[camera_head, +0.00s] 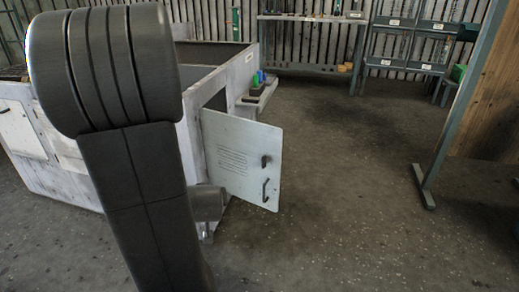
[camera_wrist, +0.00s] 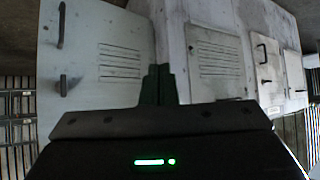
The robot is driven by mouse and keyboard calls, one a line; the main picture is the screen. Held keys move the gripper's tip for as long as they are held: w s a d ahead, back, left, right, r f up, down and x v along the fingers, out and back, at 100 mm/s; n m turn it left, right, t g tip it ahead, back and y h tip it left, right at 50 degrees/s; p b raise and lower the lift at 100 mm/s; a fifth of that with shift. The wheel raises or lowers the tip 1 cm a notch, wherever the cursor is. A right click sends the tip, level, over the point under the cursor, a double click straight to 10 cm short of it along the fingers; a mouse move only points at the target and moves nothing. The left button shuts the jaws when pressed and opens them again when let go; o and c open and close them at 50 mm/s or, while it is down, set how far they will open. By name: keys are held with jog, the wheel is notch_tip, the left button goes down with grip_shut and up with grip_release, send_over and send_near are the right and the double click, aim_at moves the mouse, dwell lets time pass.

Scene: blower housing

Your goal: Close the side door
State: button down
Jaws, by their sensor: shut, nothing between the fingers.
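The side door (camera_head: 240,158) is a pale, worn metal panel with louvre slots, a dark latch and a dark handle (camera_head: 265,190). It stands open, swung out from the white blower housing (camera_head: 243,72), with a dark opening beside it. In the wrist view, which appears upside down, the door (camera_wrist: 95,45) fills the left side, with its handle (camera_wrist: 61,24) at the far left. My gripper (camera_wrist: 158,72) is shut and empty, its fingertips in front of the corner between door and housing. I cannot tell whether they touch. My arm hides the gripper in the head view.
Other closed panels with handles (camera_wrist: 265,62) line the housing at right in the wrist view. A small ledge (camera_head: 260,95) with coloured items juts from the housing behind the door. A workbench (camera_head: 310,68) and a metal frame (camera_head: 450,130) stand further off. Floor right of the door is clear.

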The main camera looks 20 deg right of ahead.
jog(key=w+d+m+t+h, duration=0.3)
jog(key=w+d+m+h, duration=0.15)
jog(key=d, duration=0.25)
jog(key=m+g+h+b, duration=0.2)
jog(key=m+h, duration=0.3)
jog(key=h, duration=0.4)
send_near(280, 150)
jog(key=shift+y, duration=0.25)
jog(key=b+x, duration=0.2)
jog(key=x, duration=0.4)
jog(key=shift+w+d+r, duration=0.15)
jog(key=shift+w+d, duration=0.1)
jog(key=shift+d, duration=0.1)
